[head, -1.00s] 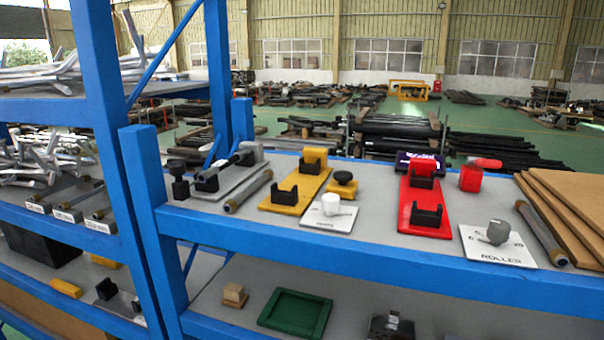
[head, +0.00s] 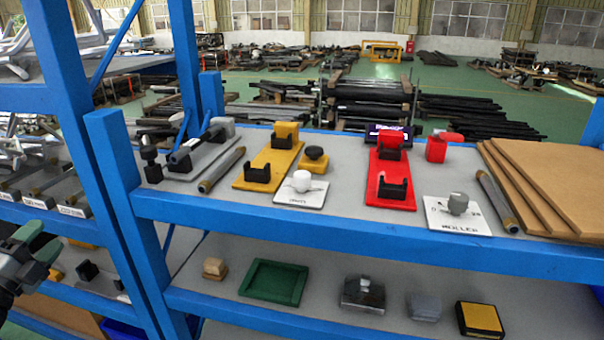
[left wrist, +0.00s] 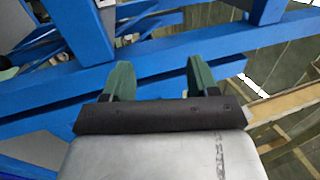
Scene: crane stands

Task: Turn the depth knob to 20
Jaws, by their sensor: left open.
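Two labelled dials stand on the upper shelf in the head view. One is a white knob (head: 301,181) on a white plate (head: 313,199) whose small label is too blurred to read. The other is a grey knob (head: 458,203) on a white plate (head: 440,220) marked ROLLER. I cannot read either setting. My left gripper (head: 40,243), with green fingers, is at the left edge, well away from both knobs. In the left wrist view its fingers (left wrist: 159,78) are apart with nothing between them. My right gripper is not in view.
The blue shelf frame has an upright (head: 115,170) between my left gripper and the dials, and a front rail (head: 330,233) below them. Yellow (head: 262,172) and red (head: 387,187) stands flank the white knob. Brown boards (head: 550,185) lie at the right.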

